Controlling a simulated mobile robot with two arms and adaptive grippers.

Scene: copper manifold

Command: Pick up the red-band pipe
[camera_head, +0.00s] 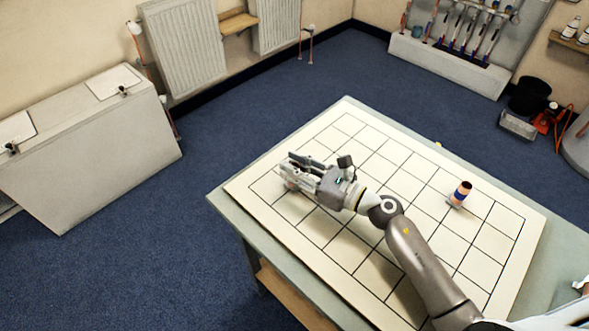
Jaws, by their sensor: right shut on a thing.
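My right gripper (293,172) is over the left part of the gridded board. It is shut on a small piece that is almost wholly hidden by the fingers. Only a faint pinkish, copper-like bit (291,185) shows below them; I cannot see a red band on it. It is low, close to the board, but I cannot tell if it touches it. A short copper pipe with a blue band (460,194) and a dark top stands upright on the board to the right, apart from the gripper. My left gripper is not in view.
The white gridded board (345,125) lies on a grey-green table (222,203) and is mostly clear. Around it is open blue carpet (230,120). A white cabinet (95,150) and radiators (182,45) stand at left, a pipe rack (450,65) at the back right.

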